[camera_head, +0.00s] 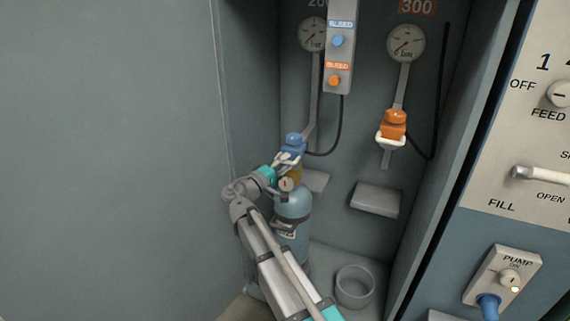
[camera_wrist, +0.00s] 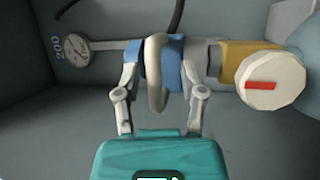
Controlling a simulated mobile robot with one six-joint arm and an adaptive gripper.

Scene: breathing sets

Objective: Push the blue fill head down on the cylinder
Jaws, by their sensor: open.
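The blue fill head (camera_head: 293,141) is at the top of the brass valve on the blue-grey cylinder (camera_head: 292,204). In the wrist view the fill head (camera_wrist: 174,53) lies between the fingers of my gripper (camera_wrist: 160,78), with its pale loop handle (camera_wrist: 157,72) nearest the camera. The fingers are open, one on each side; I cannot tell whether they touch it. In the wrist view a grey stem links the head to the brass valve (camera_wrist: 238,60); whether it is fully seated is unclear. My gripper (camera_head: 284,160) partly hides the head's lower part in the head view.
An orange fill head (camera_head: 394,125) hangs in a white holder at right. A bleed panel (camera_head: 339,45) and hoses are above. A round empty holder (camera_head: 355,286) stands on the floor beside the cylinder. Cabinet walls are close on the left and right.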

